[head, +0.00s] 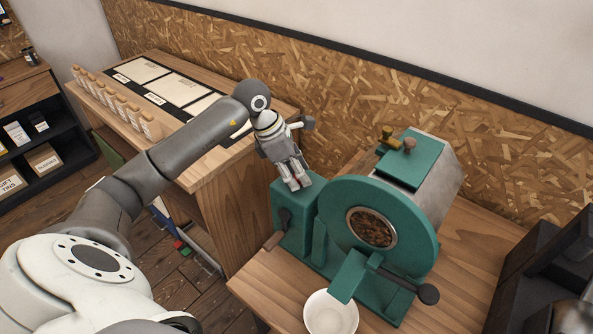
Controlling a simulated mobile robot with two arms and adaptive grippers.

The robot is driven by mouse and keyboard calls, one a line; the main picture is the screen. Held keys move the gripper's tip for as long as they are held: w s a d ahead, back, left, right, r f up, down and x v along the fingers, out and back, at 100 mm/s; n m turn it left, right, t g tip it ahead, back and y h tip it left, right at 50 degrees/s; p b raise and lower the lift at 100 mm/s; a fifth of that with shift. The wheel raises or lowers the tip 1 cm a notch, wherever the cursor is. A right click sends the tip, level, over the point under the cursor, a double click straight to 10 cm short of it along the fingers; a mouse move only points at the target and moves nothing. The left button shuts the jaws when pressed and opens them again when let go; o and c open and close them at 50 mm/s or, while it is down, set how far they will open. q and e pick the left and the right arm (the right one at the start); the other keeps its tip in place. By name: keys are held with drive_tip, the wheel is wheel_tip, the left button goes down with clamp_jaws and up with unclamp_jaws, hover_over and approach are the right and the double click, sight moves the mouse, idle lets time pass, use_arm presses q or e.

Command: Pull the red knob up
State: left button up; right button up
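A green roaster (413,215) with a round window full of brown beans stands on a wooden counter. My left gripper (298,184) points down at the top of the green box (290,222) on the roaster's left side. Its fingertips are at or just above that top; I cannot tell whether they touch it. I cannot clearly make out the red knob; the gripper may be hiding it. The fingers look close together, but what is between them is too small to tell. My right gripper is not in view.
A white bowl (331,314) stands in front of the roaster, near a black-knobbed handle (428,294). A brass knob (388,134) and a brown knob (409,144) are on its top. Dark equipment (545,270) stands at right. Corked jars (134,116) line the left table.

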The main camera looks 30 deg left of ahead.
use_arm(q)
clamp_jaws()
drive_tip(key=shift+w+r, duration=0.1)
drive_tip(key=shift+r, duration=1.3)
drive_tip(key=shift+o, duration=2.3)
unclamp_jaws()
drive_tip(key=v, duration=1.2)
drive_tip(key=shift+s, duration=0.2)
